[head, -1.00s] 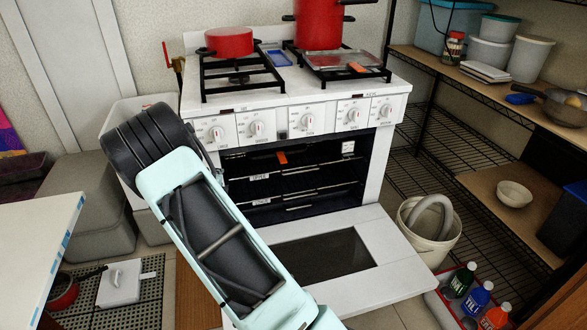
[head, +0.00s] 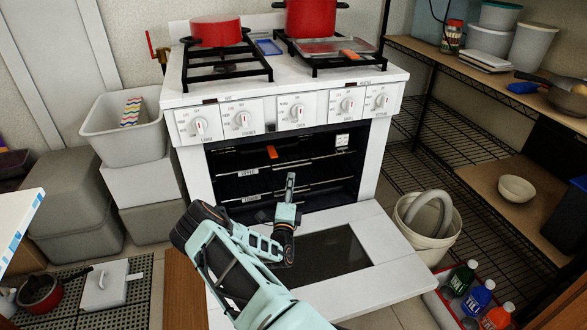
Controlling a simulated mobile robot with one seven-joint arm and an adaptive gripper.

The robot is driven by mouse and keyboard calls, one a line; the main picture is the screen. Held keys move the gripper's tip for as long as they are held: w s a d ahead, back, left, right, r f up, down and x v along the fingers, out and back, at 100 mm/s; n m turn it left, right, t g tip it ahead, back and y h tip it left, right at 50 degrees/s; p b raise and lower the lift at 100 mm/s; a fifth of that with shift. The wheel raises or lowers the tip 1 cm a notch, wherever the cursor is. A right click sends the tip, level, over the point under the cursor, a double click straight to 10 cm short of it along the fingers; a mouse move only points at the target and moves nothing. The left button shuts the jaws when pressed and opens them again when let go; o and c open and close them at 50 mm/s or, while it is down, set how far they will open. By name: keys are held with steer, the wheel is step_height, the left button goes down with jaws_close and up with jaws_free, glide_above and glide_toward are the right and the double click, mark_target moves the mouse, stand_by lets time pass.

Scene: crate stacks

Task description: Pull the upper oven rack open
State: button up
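The white oven (head: 196,177) stands ahead with its door (head: 400,262) folded down and its dark inside showing. The upper rack (head: 292,164) shows as a thin metal bar beside a label reading UPPER (head: 247,173). It sits inside the oven. A lower rack (head: 325,184) is below it with its own label. My gripper (head: 291,180) is above the open door, in front of the oven mouth. Its tip appears just below the upper rack bar and hides part of the lower rack. I see it side-on, so its finger opening is hidden. No contact with the rack is visible.
An orange object (head: 272,152) is inside the oven near the upper rack. Red pots (head: 215,32) stand on the stove top. A white bucket (head: 408,212) and bottles (head: 481,293) are right of the door. Grey bins (head: 62,190) stand left.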

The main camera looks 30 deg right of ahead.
mark_target(293, 166)
steer(key=b+x, duration=0.2)
steer(key=x, duration=0.6)
steer(key=shift+w+d, duration=0.1)
steer(key=shift+d, duration=0.05)
jaws_close()
